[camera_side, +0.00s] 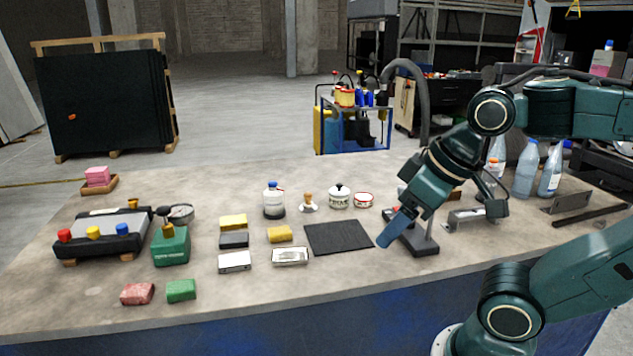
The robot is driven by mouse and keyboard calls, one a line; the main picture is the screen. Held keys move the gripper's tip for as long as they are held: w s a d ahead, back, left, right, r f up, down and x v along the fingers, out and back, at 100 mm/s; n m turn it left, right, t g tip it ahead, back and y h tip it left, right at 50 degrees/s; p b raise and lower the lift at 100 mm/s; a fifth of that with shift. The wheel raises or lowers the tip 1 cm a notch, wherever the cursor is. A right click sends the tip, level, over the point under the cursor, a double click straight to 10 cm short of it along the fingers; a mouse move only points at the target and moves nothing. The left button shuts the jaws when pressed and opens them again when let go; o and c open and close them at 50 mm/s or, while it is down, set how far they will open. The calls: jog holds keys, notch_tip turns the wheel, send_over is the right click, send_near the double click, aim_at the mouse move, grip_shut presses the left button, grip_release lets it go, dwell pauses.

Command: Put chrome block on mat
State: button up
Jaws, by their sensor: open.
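Two silvery, chrome-looking blocks lie flat on the bench: one (290,256) just left of the mat's front corner, the other (235,261) further left. I cannot tell for sure which is the chrome block. The dark mat (338,237) lies flat and bare in the middle of the bench. My gripper (397,228) is open and points down to the left, to the right of the mat. Its jaws look empty and apart from both blocks. One finger is largely hidden from this side.
Yellow blocks (279,234), a dark block (233,240), a red block (137,293) and a green block (181,290) lie to the left. A bottle (274,202) and white pots (340,197) stand behind the mat.

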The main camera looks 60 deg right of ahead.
jog(key=shift+w, duration=0.1)
jog(key=w+d+f+n+g+y, duration=0.1)
jog(key=w+d+n, duration=0.1)
jog(key=w, duration=0.4)
jog(key=w+d+n+g, duration=0.1)
jog(key=w+d+n, duration=0.15)
jog(key=w, duration=0.45)
jog(key=w+d+f+n+y, duration=0.2)
jog(key=w+d+f+n, duration=0.1)
jog(key=w+d+f, duration=0.4)
jog(key=shift+w+d+f+n, duration=0.2)
jog(key=shift+w+n, duration=0.15)
jog(key=shift+w, duration=0.7)
send_over(291, 254)
jog(key=s+d, duration=0.2)
jog(key=shift+f, duration=3.95)
jog(key=shift+f, duration=0.1)
jog(key=shift+x, duration=2.5)
jog(key=shift+a, duration=0.1)
